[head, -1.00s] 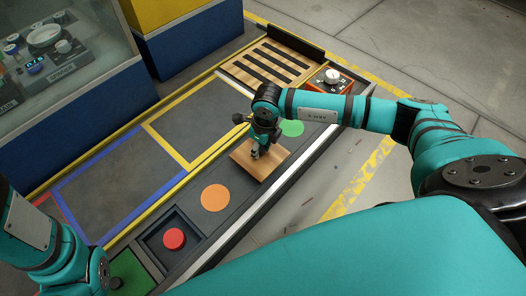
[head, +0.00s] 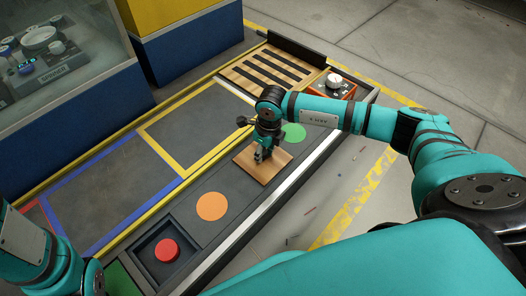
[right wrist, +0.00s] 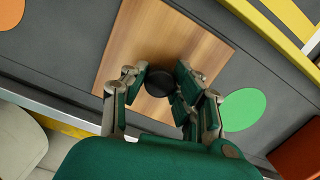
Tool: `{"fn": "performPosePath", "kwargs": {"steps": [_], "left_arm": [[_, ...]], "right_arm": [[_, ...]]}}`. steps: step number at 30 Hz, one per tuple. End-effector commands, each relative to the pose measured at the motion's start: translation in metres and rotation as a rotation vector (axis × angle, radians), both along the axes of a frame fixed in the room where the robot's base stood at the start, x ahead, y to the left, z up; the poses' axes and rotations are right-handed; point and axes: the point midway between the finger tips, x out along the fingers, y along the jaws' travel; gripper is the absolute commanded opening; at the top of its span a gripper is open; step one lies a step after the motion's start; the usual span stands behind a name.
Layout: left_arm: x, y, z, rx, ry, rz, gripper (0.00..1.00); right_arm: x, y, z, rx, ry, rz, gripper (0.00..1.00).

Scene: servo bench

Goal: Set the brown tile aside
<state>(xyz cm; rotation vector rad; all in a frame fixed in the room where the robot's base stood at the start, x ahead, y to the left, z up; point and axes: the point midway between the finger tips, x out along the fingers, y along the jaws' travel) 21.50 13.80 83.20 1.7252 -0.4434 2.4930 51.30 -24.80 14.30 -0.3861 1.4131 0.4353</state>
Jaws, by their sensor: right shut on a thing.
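The brown wooden tile (head: 277,158) lies flat on the dark bench strip, between an orange disc and a green disc. In the right wrist view the tile (right wrist: 186,48) has a round black knob (right wrist: 158,83) on top. My right gripper (head: 262,155) is over the tile, pointing down. In the right wrist view my right gripper (right wrist: 159,86) has its fingers on either side of the knob, shut on it. I cannot tell whether the tile is lifted. My left arm shows at the lower left; its gripper is out of view.
The orange disc (head: 212,206) and green disc (head: 294,133) flank the tile. A red button (head: 167,250) sits in a recess at the near end. Yellow-framed (head: 195,125) and blue-framed areas are empty. A slatted wooden rack (head: 268,75) and an orange box with a knob (head: 334,88) stand beyond.

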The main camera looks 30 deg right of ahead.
Motion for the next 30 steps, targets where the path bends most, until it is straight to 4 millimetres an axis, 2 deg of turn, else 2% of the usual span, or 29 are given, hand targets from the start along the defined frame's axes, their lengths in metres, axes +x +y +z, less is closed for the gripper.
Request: {"fn": "performPosePath", "kwargs": {"steps": [1, 6, 16, 20, 27, 29, 30], "left_arm": [[0.000, 0.000, -0.001, 0.000, 0.000, 0.000, 0.40], [0.000, 0.000, 0.000, 0.000, 0.000, 0.000, 0.40], [0.000, 0.000, 0.003, 0.000, 0.000, 0.000, 0.40], [0.001, 0.000, 0.019, 0.000, 0.002, 0.000, 0.40], [-0.001, 0.000, 0.059, 0.000, -0.004, 0.000, 0.40], [0.001, 0.001, 0.064, -0.003, -0.001, -0.001, 0.40], [0.015, 0.002, 0.056, -0.005, 0.042, -0.001, 0.40]], "right_arm": [[0.000, 0.000, -0.001, -0.001, 0.001, 0.000, 0.29], [0.000, 0.000, -0.001, -0.001, 0.001, 0.000, 0.50], [0.000, 0.000, 0.004, 0.000, 0.000, 0.000, 0.50], [-0.002, -0.001, 0.024, 0.000, 0.000, 0.000, 0.50], [-0.007, -0.004, 0.078, -0.001, -0.001, 0.001, 0.50], [-0.008, -0.005, 0.088, -0.001, -0.001, 0.001, 0.50], [-0.009, -0.005, 0.094, -0.001, -0.001, 0.001, 0.50]]}}
